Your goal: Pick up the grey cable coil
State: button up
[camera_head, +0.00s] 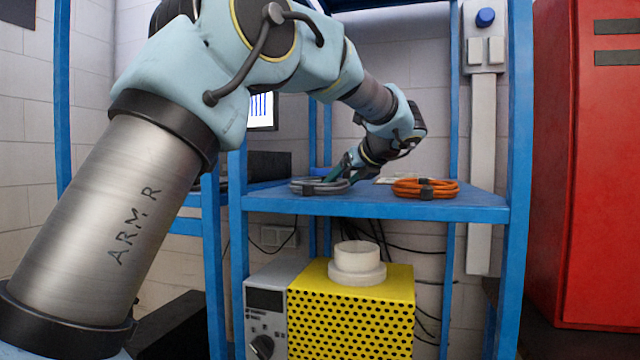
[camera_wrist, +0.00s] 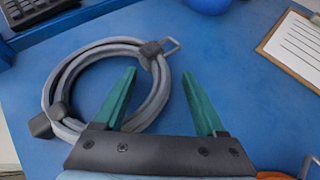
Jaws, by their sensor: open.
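The grey cable coil (camera_wrist: 62,88) lies flat on the blue shelf in the wrist view, with dark clips on its ring and a small metal hook at its upper right. In the head view the coil (camera_head: 312,187) sits at the left part of the shelf. My gripper (camera_wrist: 161,72) is open, with two green fingers. In the head view my gripper (camera_head: 342,172) is just above and behind the coil. I cannot tell whether it touches.
An orange cable coil (camera_head: 425,188) lies to the right on the blue shelf (camera_head: 375,207). A clipboard (camera_wrist: 296,48), a blue round object (camera_wrist: 207,4) and a dark keyboard-like item (camera_wrist: 35,10) are near. Blue posts frame the shelf. A perforated yellow box (camera_head: 350,318) stands below.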

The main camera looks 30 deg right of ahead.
grip_shut()
dwell(0.5)
